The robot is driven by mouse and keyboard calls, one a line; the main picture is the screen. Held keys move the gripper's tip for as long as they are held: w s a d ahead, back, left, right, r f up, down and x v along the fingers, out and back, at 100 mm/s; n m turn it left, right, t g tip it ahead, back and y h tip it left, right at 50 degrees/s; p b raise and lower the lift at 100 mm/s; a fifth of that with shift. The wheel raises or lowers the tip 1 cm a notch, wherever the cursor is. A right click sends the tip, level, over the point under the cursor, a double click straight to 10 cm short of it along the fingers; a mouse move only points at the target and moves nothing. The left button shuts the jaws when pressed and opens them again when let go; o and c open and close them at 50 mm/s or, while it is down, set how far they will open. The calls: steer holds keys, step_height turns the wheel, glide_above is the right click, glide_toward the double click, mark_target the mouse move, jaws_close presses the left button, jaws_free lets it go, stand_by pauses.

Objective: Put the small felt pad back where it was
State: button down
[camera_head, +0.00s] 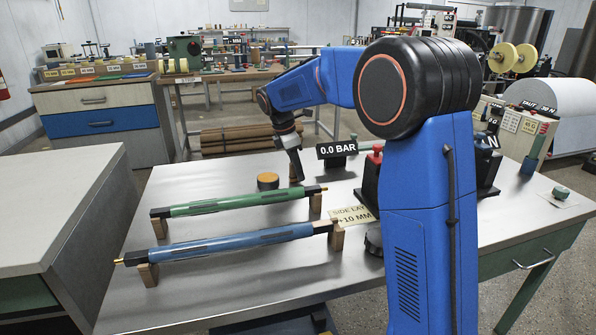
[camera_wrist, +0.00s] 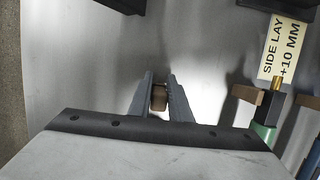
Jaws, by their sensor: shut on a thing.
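My gripper (camera_head: 297,176) points down over the far part of the metal table, behind the green roller. In the wrist view its two fingers (camera_wrist: 160,92) are closed on a small brown block (camera_wrist: 159,98), which looks like the felt pad. The head view does not show the pad clearly, and I cannot tell whether it touches the table. A round, dark tin-like piece with an orange-brown top (camera_head: 268,180) stands on the table just left of my gripper.
A green roller (camera_head: 235,202) and a blue roller (camera_head: 230,243) rest on wooden blocks in front. A "SIDE LAY +10 MM" card (camera_head: 352,217) lies to the right. A "0.0 BAR" sign (camera_head: 337,149) stands behind. Bare tabletop lies left of the round piece.

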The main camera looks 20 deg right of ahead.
steer(key=shift+f, duration=0.15)
steer(key=c, duration=1.6)
jaws_free()
steer(key=shift+c, duration=0.2)
steer(key=v, duration=1.2)
steer(key=shift+s, duration=0.1)
